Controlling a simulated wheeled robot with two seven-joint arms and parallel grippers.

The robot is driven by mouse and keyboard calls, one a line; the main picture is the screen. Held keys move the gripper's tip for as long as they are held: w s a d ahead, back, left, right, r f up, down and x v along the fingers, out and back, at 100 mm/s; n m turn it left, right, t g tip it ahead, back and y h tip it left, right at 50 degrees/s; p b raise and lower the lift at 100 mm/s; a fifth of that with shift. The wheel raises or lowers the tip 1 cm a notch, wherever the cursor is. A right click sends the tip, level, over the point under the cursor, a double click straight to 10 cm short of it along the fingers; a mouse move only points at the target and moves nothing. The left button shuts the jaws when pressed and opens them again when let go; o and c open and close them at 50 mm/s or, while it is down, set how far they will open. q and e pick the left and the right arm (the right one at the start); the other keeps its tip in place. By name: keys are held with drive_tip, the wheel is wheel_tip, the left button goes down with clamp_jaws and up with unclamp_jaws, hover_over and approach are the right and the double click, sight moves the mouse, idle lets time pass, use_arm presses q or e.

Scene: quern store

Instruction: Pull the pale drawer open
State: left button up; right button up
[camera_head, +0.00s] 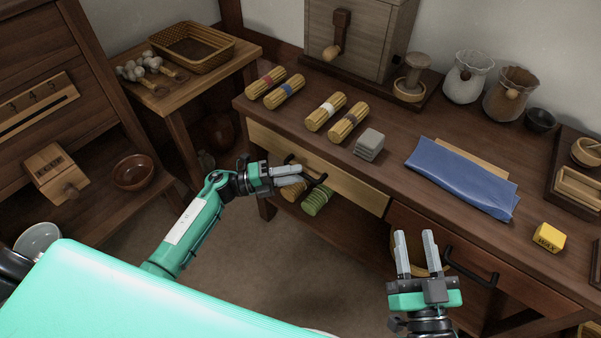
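The pale drawer (350,185) sits under the front edge of the dark workbench, and its front looks about flush with the bench. A dark bar handle (322,179) is on its front, partly hidden by my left gripper. My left gripper (303,176) is at this handle, coming from the left, its fingers close together. I cannot tell whether they close on the bar. My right gripper (414,234) is open and empty, fingers pointing up, in front of the darker drawer (420,228) to the right.
On the workbench (385,133) are tied bundles (325,111), grey blocks (369,144), a blue cloth (462,178) and a yellow wax block (548,237). Below the pale drawer lies a green bundle (317,201). A side table with a basket (192,46) stands left. Floor in front is clear.

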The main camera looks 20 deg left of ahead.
use_arm(q)
drive_tip(key=shift+x, duration=1.1)
use_arm(e)
drive_tip(key=shift+d+r, duration=0.1)
drive_tip(key=shift+r, duration=0.2)
use_arm(q)
clamp_jaws()
drive_tip(key=shift+s, duration=0.1)
